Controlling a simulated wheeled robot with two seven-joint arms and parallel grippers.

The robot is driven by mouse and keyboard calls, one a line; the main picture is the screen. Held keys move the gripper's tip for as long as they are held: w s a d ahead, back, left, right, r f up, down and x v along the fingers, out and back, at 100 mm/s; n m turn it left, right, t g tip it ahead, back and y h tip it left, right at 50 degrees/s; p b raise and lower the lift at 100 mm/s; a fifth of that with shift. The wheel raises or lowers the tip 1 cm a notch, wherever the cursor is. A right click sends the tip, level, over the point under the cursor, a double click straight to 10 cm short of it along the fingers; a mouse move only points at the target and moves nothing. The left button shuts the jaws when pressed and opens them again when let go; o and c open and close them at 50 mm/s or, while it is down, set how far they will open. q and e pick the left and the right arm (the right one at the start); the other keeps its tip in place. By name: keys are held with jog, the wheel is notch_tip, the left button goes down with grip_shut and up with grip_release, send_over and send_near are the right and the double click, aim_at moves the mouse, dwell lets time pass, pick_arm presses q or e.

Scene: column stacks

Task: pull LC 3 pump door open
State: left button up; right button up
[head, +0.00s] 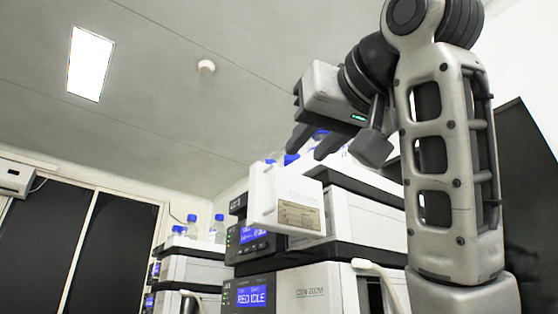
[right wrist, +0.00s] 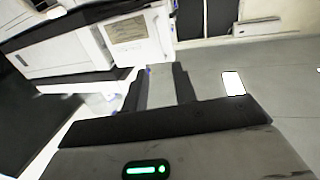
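A white door panel (head: 292,197) with a beige label stands at the upper part of the nearer instrument stack (head: 310,290), jutting out past the unit beside it. A light vertical handle shows at its left edge. The panel and label also show in the right wrist view (right wrist: 128,30). My right gripper (head: 314,147) is just above the panel, its two dark fingers apart with nothing between them; the wrist view shows the same gap (right wrist: 164,72). I cannot tell whether a finger touches the panel. No LC number is readable. My left gripper is out of view.
Blue-lit displays (head: 252,296) are on the nearer stack's front. Blue-capped bottles (head: 217,229) stand on a farther stack (head: 193,268) to the left. Dark wall panels (head: 118,250) are behind. Open air lies left of the door panel.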

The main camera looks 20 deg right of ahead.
jog(key=p, duration=0.2)
send_near(280, 178)
jog(key=w+a+f, duration=0.2)
jog(key=w+f, duration=0.1)
jog(key=w, duration=0.1)
jog(key=shift+w+a, duration=0.15)
jog(key=shift+a, duration=0.25)
grip_shut()
